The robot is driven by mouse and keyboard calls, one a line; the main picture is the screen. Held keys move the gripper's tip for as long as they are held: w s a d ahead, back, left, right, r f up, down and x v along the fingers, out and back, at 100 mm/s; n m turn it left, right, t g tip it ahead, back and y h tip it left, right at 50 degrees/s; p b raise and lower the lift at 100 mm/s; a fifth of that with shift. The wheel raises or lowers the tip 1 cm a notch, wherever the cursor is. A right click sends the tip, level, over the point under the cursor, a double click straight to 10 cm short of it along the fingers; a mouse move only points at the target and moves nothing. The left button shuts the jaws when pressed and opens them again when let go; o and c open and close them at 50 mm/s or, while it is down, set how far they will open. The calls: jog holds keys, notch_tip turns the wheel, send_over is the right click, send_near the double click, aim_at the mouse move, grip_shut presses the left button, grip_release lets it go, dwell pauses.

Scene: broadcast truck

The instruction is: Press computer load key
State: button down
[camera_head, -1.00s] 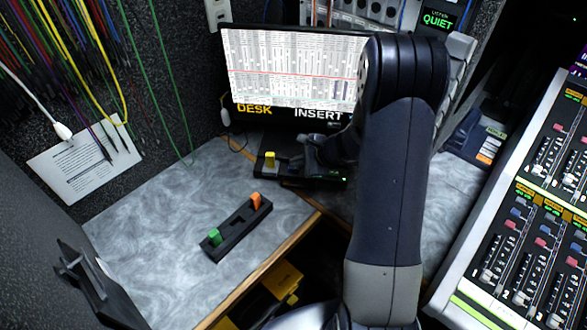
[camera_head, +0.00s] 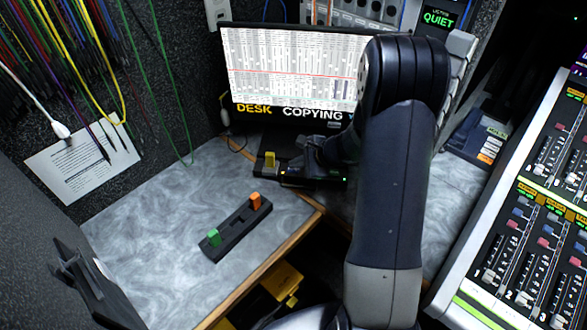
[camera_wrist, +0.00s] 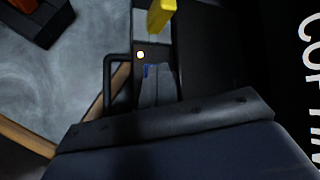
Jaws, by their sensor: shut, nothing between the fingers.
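The computer monitor (camera_head: 295,75) shows a table of lines, with the words DESK COPYING along its lower edge. A low black unit (camera_head: 322,182) sits in front of it, with an upright yellow stick (camera_head: 270,160) at its left end. The yellow stick also shows at the top of the wrist view (camera_wrist: 161,15). My gripper (camera_wrist: 155,72) is shut and empty, its fingertips at the unit beside a small white light (camera_wrist: 140,54). A bit of blue shows by the fingertips. I cannot pick out the load key; the fingers may hide it. Contact cannot be told.
A black holder (camera_head: 232,235) with a green and an orange stick lies on the grey desk (camera_head: 150,225). A mixing console (camera_head: 535,240) is at right. A printed sheet (camera_head: 80,160) and hanging cables are on the left wall. The desk's left half is mostly clear.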

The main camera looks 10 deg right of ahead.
aim_at(297, 171)
jog(key=shift+s+f, duration=0.15)
jog(key=shift+f, duration=0.15)
dwell(0.4)
jog(key=shift+w+r+p, duration=0.2)
jog(key=shift+r+p, duration=0.1)
jog(key=shift+r, duration=0.55)
jog(key=shift+r, duration=0.1)
notch_tip(297, 171, up, 5)
jog(key=p, duration=0.3)
jog(key=shift+p, duration=0.35)
jog(key=shift+s, duration=0.1)
